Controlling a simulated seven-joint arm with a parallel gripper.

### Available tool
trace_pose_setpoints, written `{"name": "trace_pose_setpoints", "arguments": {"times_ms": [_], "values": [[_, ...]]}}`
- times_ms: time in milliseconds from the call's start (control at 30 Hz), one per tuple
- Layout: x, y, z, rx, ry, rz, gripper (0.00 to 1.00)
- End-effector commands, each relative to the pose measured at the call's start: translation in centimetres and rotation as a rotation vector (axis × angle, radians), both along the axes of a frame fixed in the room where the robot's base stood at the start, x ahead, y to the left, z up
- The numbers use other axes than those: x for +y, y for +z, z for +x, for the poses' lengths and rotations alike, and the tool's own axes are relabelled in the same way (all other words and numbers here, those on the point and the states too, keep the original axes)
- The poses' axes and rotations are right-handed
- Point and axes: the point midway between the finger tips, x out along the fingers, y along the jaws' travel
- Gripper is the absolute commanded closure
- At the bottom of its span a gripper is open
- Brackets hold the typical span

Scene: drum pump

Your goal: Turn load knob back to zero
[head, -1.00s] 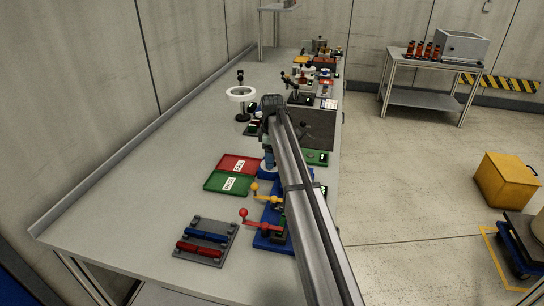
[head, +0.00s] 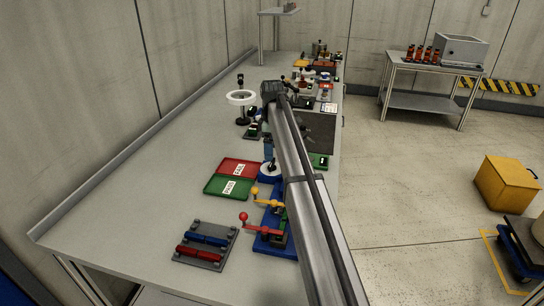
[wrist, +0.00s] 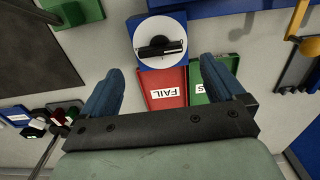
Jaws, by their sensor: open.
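The load knob looks to be the white round dial (wrist: 149,30) with a black bar handle (wrist: 160,47) on a blue square base (wrist: 180,60), at the top middle of the wrist view. In the head view the dial (head: 268,169) sits on the bench right of the red tray. My gripper (wrist: 165,67) is open and empty. Its two blue fingers straddle the picture area just below the dial, apart from the handle. Any scale marks on the dial are too small to read.
The red FAIL tray (wrist: 152,82) and green PASS tray (wrist: 196,76) lie beside the dial. Levers with yellow (head: 254,191) and red (head: 243,216) knobs stand nearer the head camera. A ring lamp (head: 241,98) stands farther back.

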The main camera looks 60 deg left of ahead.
Motion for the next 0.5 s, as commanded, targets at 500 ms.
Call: {"name": "trace_pose_setpoints", "arguments": {"times_ms": [500], "values": [[0.0, 7.4, 0.0, 0.000, 0.001, 0.000, 0.04]]}}
